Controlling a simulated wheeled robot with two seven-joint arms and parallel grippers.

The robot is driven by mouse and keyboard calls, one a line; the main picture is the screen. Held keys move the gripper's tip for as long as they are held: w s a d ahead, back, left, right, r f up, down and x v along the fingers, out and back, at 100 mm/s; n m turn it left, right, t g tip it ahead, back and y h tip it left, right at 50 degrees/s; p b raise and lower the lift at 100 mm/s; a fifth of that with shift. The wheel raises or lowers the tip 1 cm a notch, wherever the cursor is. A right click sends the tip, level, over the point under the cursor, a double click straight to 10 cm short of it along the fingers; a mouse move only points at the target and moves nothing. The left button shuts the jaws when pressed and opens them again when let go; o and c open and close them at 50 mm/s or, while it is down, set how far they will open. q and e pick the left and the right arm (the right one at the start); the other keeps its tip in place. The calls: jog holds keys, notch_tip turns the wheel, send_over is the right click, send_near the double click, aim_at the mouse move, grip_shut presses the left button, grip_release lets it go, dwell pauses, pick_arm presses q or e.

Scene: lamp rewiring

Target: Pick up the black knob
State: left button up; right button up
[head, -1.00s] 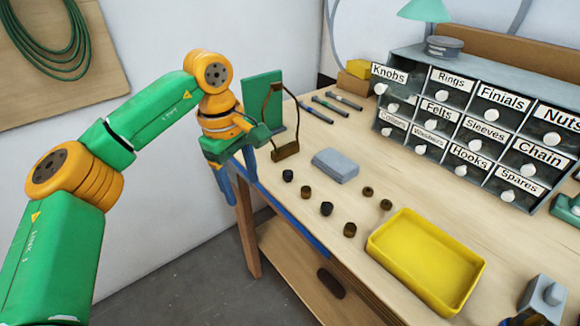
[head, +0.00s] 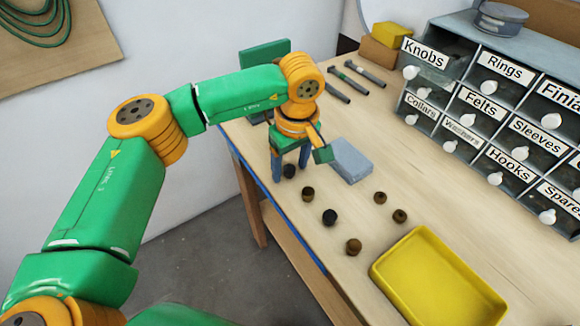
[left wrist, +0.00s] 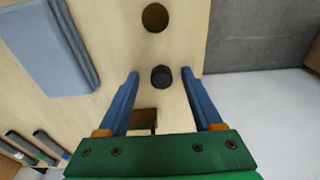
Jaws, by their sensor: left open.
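A black knob (head: 289,170) stands on the workbench near its left edge. My left gripper (head: 289,165) is over it, pointing down, with its blue fingers apart, one on each side. In the left wrist view the black knob (left wrist: 161,77) lies between the open fingertips (left wrist: 160,73), with a gap on both sides. I cannot tell how far the tips are above the bench. A second black knob (head: 330,216) stands closer to the yellow tray. My right gripper is not in view.
Several brown knobs, one of them here (head: 308,194), stand nearby. A grey-blue block (head: 351,161) lies just right of the gripper. A yellow tray (head: 440,303) is at the front. Labelled drawers (head: 480,110) stand at the back. A brown part (left wrist: 143,121) shows between the finger bases.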

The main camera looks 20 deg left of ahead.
pick_arm(q)
jog(key=shift+s+r, duration=0.15)
jog(key=shift+s, duration=0.1)
jog(key=c, duration=1)
jog(key=shift+w, duration=0.1)
grip_shut()
